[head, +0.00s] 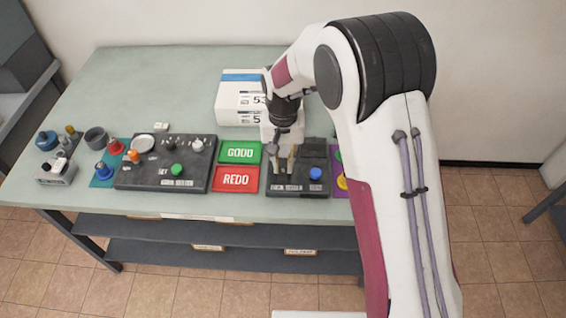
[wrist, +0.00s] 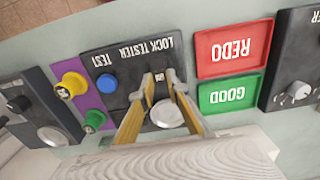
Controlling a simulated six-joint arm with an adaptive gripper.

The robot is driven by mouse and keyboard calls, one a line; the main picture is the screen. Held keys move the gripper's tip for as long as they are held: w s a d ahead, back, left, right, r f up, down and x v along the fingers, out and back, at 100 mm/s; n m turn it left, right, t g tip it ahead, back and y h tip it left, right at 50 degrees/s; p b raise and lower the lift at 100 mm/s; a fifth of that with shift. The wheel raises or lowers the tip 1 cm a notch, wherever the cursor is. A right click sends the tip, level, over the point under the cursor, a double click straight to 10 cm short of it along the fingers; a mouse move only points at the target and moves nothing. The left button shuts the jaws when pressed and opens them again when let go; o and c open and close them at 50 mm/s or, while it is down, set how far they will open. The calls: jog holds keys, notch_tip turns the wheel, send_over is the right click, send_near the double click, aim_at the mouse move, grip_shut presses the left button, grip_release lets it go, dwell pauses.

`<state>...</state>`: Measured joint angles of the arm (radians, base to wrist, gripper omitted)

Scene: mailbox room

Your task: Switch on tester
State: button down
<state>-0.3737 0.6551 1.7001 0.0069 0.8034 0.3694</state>
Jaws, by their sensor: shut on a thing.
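The black lock tester (head: 325,150) sits near the front edge of the table, right of the red and green trays. In the wrist view the tester (wrist: 130,62) carries its printed name, a blue TEST button (wrist: 107,82) and a round silver disc (wrist: 167,114). The blue button also shows in the head view. My gripper (head: 284,165) reaches down onto the tester's left part. In the wrist view my gripper (wrist: 160,80) has its fingertips close around a small dark switch (wrist: 160,88) beside the disc. The fingers partly hide the switch, so its setting cannot be read.
A green GOOD tray (head: 240,151) and a red REDO tray (head: 236,180) lie left of the tester. A white box (head: 235,98) stands behind. Another black panel (head: 150,178) with knobs is farther left. A purple mat (wrist: 92,100) adjoins the tester.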

jog(key=shift+w+g, duration=0.1)
jog(key=shift+g, duration=0.4)
jog(key=c, duration=2)
grip_release()
jog(key=shift+o, duration=0.2)
jog(key=shift+r+t, duration=0.15)
jog(key=shift+t, duration=0.45)
